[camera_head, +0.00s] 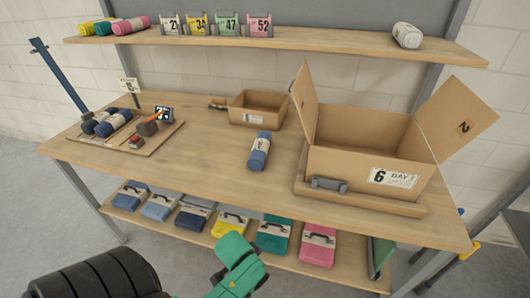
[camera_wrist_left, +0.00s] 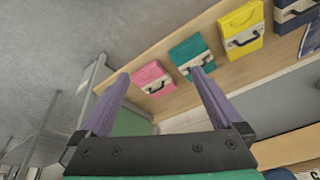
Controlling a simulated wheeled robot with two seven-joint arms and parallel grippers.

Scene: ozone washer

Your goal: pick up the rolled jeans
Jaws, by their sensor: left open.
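A rolled pair of blue jeans (camera_head: 259,151) with a pale band lies alone on the worktop (camera_head: 205,155), in the middle, left of the large open carton. More dark blue rolls (camera_head: 113,123) lie on a board at the left end. The green hand of my left arm shows at the bottom of the head view, in front of the bench and below the worktop. My left gripper (camera_wrist_left: 160,82) is open and empty in the left wrist view, its two purple fingers apart toward the lower shelf. No rolled jeans are recognisable in that view. My right gripper is not in view.
A large open carton (camera_head: 335,164) stands at the right and a small open box (camera_head: 257,109) at the back. The lower shelf holds several folded garments, including a yellow one (camera_head: 229,223). Rolls and number cards stand on the upper shelf (camera_head: 340,38).

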